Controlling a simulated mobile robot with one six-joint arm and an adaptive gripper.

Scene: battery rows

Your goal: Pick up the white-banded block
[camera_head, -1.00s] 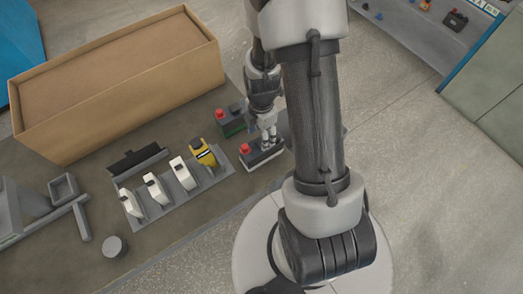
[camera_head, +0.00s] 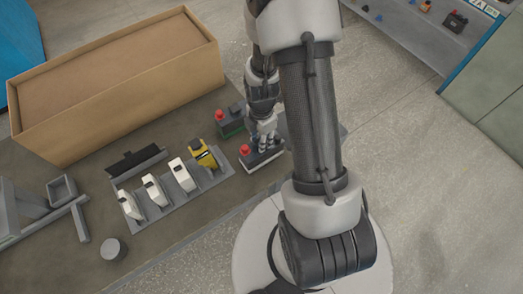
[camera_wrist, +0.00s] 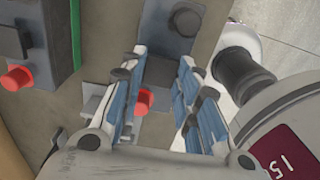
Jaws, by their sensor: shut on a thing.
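The white-banded block (camera_head: 262,158) is dark grey with a white band low on its side and a red knob on one end. It stands on the brown mat at the mat's right part in the head view. My gripper (camera_head: 268,143) is down over it, shut on it. In the wrist view, my gripper's blue-padded fingers (camera_wrist: 158,105) are on either side of the block (camera_wrist: 156,75), with its red knob between them. The fingers hide part of the block. I cannot tell whether it is clear of the mat.
A green-banded block (camera_head: 231,122) with a red knob stands just behind; it also shows in the wrist view (camera_wrist: 40,40). A rack (camera_head: 150,212) with several white tools and a yellow one (camera_head: 203,155) lies left. A large cardboard box (camera_head: 120,105) stands at the back left.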

